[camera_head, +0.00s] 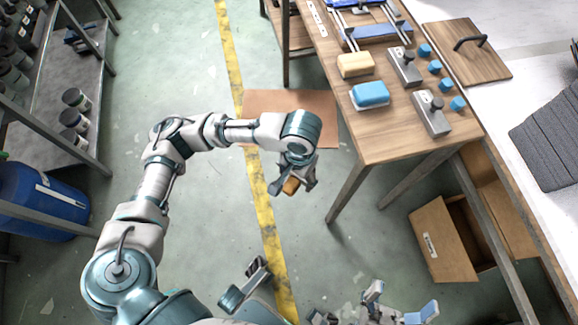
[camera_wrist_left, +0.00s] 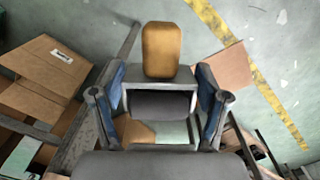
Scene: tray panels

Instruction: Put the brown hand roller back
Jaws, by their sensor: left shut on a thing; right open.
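The brown hand roller (camera_head: 291,186) is in my left gripper (camera_head: 296,175), held in the air over the floor, left of the wooden table. In the left wrist view the roller's rounded brown part (camera_wrist_left: 160,50) sticks out past the blue finger pads of the left gripper (camera_wrist_left: 161,78). The left gripper is shut on it. The rest of the roller is hard to tell from the gripper. My right gripper (camera_head: 402,302) is at the bottom edge of the head view, open and empty, with its fingers apart.
The wooden table (camera_head: 375,146) bears a tan block (camera_head: 356,65), a blue block (camera_head: 370,94), two grey tools with dark knobs (camera_head: 431,113) and several small blue pieces. Cardboard boxes (camera_head: 443,240) stand beneath at right. The floor (camera_head: 200,200) around my left arm is clear.

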